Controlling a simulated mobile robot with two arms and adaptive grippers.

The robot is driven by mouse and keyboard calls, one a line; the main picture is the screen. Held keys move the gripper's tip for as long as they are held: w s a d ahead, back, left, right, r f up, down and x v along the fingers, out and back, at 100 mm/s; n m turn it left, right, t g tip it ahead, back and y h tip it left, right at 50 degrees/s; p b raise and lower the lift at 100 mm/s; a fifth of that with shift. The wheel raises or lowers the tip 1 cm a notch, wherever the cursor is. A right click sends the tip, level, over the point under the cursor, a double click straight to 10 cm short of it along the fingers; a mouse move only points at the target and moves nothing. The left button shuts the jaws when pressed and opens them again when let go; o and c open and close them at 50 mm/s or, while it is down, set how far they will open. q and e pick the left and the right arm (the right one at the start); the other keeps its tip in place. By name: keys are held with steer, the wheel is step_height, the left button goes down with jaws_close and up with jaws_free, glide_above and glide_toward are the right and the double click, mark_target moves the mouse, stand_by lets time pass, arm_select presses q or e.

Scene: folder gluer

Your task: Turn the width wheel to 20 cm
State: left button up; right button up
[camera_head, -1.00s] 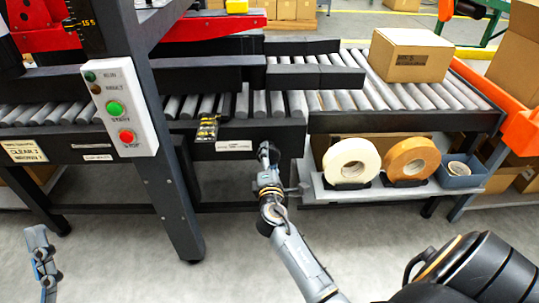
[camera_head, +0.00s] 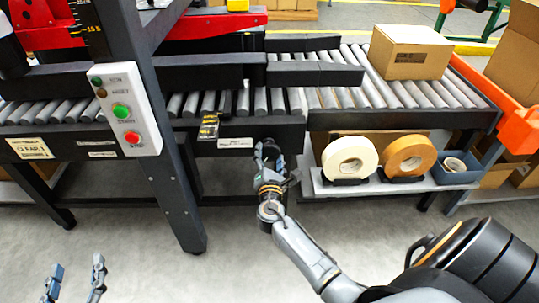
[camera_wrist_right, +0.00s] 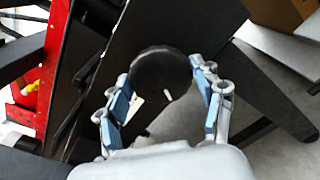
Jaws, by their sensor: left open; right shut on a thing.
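The width wheel (camera_wrist_right: 163,74) is a dark round knob with a white mark near its lower middle in the right wrist view. My right gripper (camera_wrist_right: 160,85) has its two blue-padded fingers on either side of the wheel's rim, shut on it. A yellow and black scale (camera_head: 208,126) sits on the conveyor's front edge, too small to read. My left gripper (camera_head: 75,280) is open and empty above the floor at lower left.
The roller conveyor (camera_head: 285,101) runs across, with a cardboard box (camera_head: 410,52) on it. A control panel (camera_head: 124,110) is on the dark post. A shelf under the conveyor holds a white tape roll (camera_head: 350,157), a brown tape roll (camera_head: 408,157) and a blue bin (camera_head: 455,170).

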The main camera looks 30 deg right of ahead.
steer(key=shift+r, duration=0.1)
steer(key=o, duration=1.2)
steer(key=shift+c, duration=0.2)
steer(key=shift+s+a, duration=0.2)
steer(key=shift+s, duration=0.05)
steer(key=v, duration=1.1)
steer(key=shift+s+a, duration=0.1)
